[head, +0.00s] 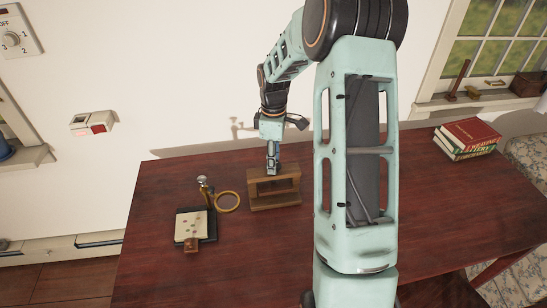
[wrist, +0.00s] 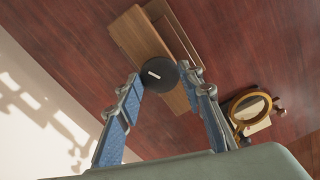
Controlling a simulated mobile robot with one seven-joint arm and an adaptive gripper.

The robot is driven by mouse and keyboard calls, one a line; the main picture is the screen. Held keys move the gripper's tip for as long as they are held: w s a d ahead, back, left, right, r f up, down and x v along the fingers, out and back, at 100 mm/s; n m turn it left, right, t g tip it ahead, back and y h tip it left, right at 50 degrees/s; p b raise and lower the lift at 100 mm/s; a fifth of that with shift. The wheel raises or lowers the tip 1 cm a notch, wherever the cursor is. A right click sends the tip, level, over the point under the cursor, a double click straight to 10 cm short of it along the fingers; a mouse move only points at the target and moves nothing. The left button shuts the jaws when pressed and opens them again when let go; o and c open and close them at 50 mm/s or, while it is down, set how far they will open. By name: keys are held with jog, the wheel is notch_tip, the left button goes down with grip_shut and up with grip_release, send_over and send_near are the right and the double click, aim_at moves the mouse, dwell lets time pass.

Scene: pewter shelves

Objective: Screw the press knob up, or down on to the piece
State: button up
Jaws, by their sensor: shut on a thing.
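A small brown wooden press (head: 274,203) stands on the dark red table, left of my arm. Its round dark knob (wrist: 158,74) with a short white mark shows in the wrist view. The press frame (wrist: 143,37) lies beyond the knob there. My gripper (head: 272,171) points down at the top of the press. In the wrist view my gripper (wrist: 161,80) has one blue finger on each side of the knob and is shut on it. The knob is mostly hidden by the fingers in the head view. Any piece inside the press cannot be made out.
A brass ring-shaped magnifier (head: 238,207) stands left of the press, beside a dark tray (head: 211,236) with a pale spotted sheet. Stacked books (head: 468,134) lie at the table's right. The table (head: 250,265) is clear in front of the press.

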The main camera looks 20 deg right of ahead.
jog(key=n+p, duration=0.2)
jog(key=n, duration=0.4)
jog(key=shift+r+n+p, duration=0.15)
jog(key=shift+n+p, duration=0.15)
jog(key=shift+p, duration=0.05)
jog(key=n+p, duration=0.1)
jog(key=n, duration=0.2)
jog(key=shift+p, duration=0.35)
jog(key=shift+n+p, duration=0.75)
jog(key=shift+n, duration=0.85)
jog(key=shift+w, duration=0.1)
jog(key=o, duration=1.2)
jog(key=shift+c, duration=0.2)
notch_tip(320, 180, up, 12)
